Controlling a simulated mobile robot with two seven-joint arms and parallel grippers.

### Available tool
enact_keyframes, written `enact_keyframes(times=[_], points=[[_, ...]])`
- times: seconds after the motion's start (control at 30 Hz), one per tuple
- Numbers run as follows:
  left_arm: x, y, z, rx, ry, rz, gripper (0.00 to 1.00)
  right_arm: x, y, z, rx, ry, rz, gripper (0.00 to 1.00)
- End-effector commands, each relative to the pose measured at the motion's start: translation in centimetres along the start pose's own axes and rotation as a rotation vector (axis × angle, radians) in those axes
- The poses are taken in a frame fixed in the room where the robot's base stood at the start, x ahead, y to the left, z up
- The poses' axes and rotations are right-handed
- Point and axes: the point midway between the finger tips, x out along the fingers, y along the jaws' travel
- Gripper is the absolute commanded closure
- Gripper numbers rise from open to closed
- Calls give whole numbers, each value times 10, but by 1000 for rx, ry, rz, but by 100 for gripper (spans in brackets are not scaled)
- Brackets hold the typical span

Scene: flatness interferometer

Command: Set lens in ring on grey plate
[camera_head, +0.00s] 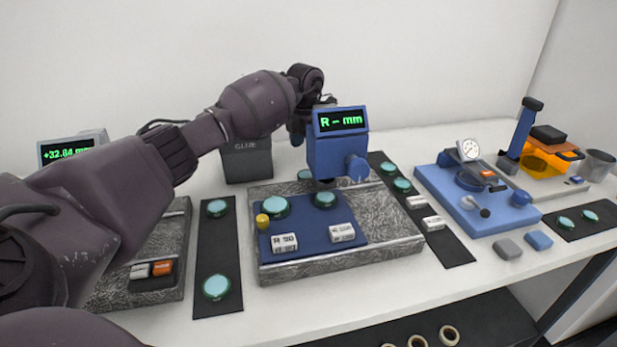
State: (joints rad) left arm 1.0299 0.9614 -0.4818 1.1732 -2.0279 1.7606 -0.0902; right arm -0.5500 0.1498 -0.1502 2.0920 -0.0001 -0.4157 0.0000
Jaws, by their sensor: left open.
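Several round green lenses show. Two (275,206) (324,199) lie on a blue mat on the mottled grey plate (400,243), and another (305,174) sits near its back edge. More lenses (217,287) (217,208) lie on a black strip to the left. I cannot make out which ring on the plate is meant. My left arm reaches in from the left, and its open gripper (298,138) points down behind the blue R-mm gauge (325,150), which partly hides it. Nothing shows held in it. My right gripper is not in view.
A grey glue box (248,160) stands behind the plate. A black strip (445,243) with lenses and white labelled blocks runs along its right. Further right are a blue dial-gauge base (440,187), an orange device (550,160) and a grey cup (598,163). Tan rings (448,335) lie below the table.

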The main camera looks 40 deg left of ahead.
Motion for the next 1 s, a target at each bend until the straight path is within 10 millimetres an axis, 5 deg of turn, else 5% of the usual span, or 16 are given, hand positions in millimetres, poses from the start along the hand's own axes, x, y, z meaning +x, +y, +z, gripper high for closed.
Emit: enact_keyframes(times=[0.7,0.97,1.0], points=[[78,-4,0,3,3,-2,34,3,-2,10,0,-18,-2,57],[79,-3,0,2,-1,1,34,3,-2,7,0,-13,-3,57],[79,-3,0,2,-1,1,41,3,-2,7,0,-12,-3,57]])
